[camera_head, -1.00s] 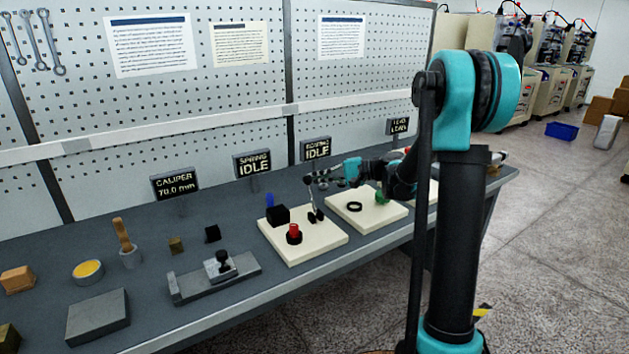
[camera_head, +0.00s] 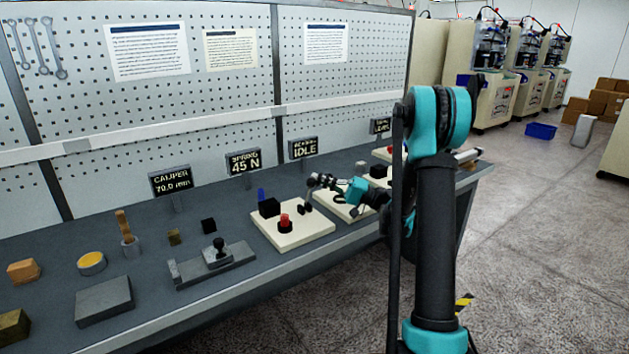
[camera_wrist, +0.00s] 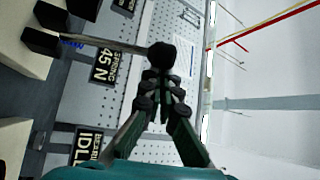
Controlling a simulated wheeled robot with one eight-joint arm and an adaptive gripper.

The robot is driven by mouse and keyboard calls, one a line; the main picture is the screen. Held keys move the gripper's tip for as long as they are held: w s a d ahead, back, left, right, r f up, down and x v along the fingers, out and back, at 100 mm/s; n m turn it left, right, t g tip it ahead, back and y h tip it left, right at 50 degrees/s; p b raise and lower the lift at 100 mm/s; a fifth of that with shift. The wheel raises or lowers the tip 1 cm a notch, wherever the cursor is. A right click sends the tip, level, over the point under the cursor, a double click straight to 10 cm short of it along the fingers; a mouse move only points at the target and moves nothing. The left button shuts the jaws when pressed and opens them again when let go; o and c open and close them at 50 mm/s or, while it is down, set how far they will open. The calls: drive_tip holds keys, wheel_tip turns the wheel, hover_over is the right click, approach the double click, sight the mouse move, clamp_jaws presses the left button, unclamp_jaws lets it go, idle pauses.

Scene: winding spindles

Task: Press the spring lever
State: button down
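The spring lever is a thin grey rod (camera_wrist: 105,40) with a black ball knob (camera_wrist: 162,55) at its end. In the wrist view the rod runs from a dark block at the left to the knob. My gripper (camera_wrist: 162,84) is shut, its fingertips together right at the knob and seemingly touching it. In the head view my gripper (camera_head: 314,181) is above the right part of the cream spring board (camera_head: 300,236), where the lever looks small. The spring sign (camera_head: 243,162) reads 45 N, also in the wrist view (camera_wrist: 106,62).
The spring board also bears a black block (camera_head: 269,208) and a red button (camera_head: 285,221). Another cream board lies to the right, partly behind my arm. A caliper sign (camera_head: 171,180) and a grey slide fixture (camera_head: 215,265) stand to the left. The pegboard rises behind the bench.

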drive_tip(key=shift+s+d+f, duration=0.4)
drive_tip(key=shift+s+d, duration=0.05)
drive_tip(key=shift+s, duration=0.3)
drive_tip(key=shift+s+f, duration=0.1)
drive_tip(key=w+r, duration=0.2)
drive_tip(key=w, duration=0.2)
drive_tip(key=v, duration=0.3)
drive_tip(key=f+v, duration=0.1)
drive_tip(key=v, duration=0.5)
drive_tip(key=shift+w+d+f, duration=0.1)
drive_tip(key=shift+d+f, duration=0.1)
drive_tip(key=shift+f, duration=0.15)
drive_tip(key=shift+a, duration=0.1)
idle(0.6)
